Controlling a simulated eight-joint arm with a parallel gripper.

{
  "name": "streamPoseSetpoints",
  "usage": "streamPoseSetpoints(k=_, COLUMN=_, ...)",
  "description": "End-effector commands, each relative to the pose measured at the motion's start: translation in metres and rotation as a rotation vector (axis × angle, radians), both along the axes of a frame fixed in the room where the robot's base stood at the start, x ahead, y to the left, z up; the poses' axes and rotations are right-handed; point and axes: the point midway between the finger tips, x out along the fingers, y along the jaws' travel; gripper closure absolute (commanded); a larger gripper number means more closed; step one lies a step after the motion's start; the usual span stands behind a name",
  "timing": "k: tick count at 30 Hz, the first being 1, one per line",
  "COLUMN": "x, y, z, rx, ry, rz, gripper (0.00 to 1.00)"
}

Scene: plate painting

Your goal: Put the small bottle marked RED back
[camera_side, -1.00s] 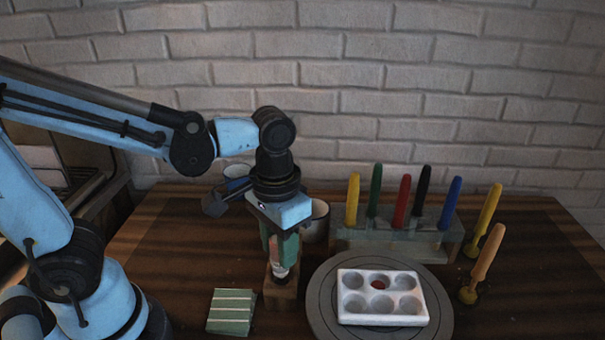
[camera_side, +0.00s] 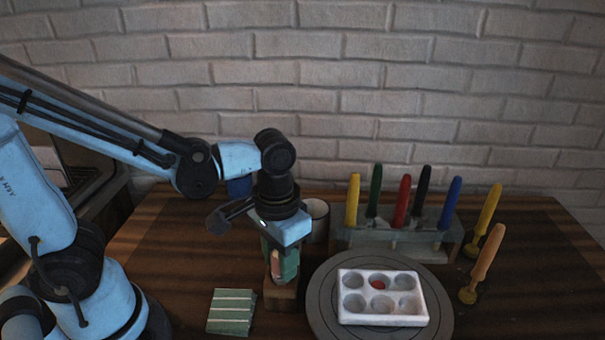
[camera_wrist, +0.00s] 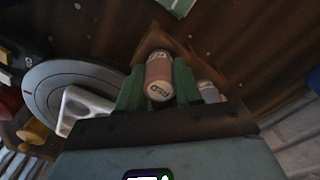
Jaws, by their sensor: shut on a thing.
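My gripper (camera_side: 283,268) is shut on the small bottle marked RED (camera_wrist: 159,76). The RED lettering faces the camera in the wrist view, with a green finger on each side of the bottle. In the side view the bottle (camera_side: 276,266) shows pinkish between the fingers, upright and directly above the wooden block (camera_side: 281,297). The bottle's lower end is at the block's top; I cannot tell whether it is seated in it. The block also shows behind the bottle in the wrist view (camera_wrist: 152,38).
A white paint palette (camera_side: 392,318) with red in one well sits on a round grey turntable (camera_side: 322,318) at the right. Behind it stands a rack (camera_side: 400,245) of coloured handles. A green striped pad (camera_side: 231,311) lies left of the block. A pale cup (camera_side: 318,225) stands behind.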

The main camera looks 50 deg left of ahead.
Motion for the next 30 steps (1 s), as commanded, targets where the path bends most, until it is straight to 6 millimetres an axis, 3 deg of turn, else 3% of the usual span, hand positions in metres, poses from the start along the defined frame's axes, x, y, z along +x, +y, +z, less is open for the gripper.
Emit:
streamPoseSetpoints(k=6, x=0.0000, y=0.0000, z=-0.0003, rx=0.000, ry=0.000, rz=0.000, gripper=0.79)
streamPoseSetpoints(k=7, x=0.0000, y=0.0000, z=-0.0003, rx=0.000, ry=0.000, rz=0.000, gripper=0.64)
streamPoseSetpoints(k=12, x=0.0000, y=0.0000, z=-0.0002, rx=0.000, ry=0.000, rz=0.000, gripper=0.38)
streamPoseSetpoints(k=19, x=0.0000, y=0.0000, z=-0.0002, rx=0.000, ry=0.000, rz=0.000, gripper=0.34)
streamPoseSetpoints(k=24, x=0.0000, y=0.0000, z=-0.0002, rx=0.000, ry=0.000, rz=0.000, gripper=0.10)
streamPoseSetpoints(k=30, x=0.0000, y=0.0000, z=-0.0002, rx=0.000, ry=0.000, rz=0.000, gripper=0.10)
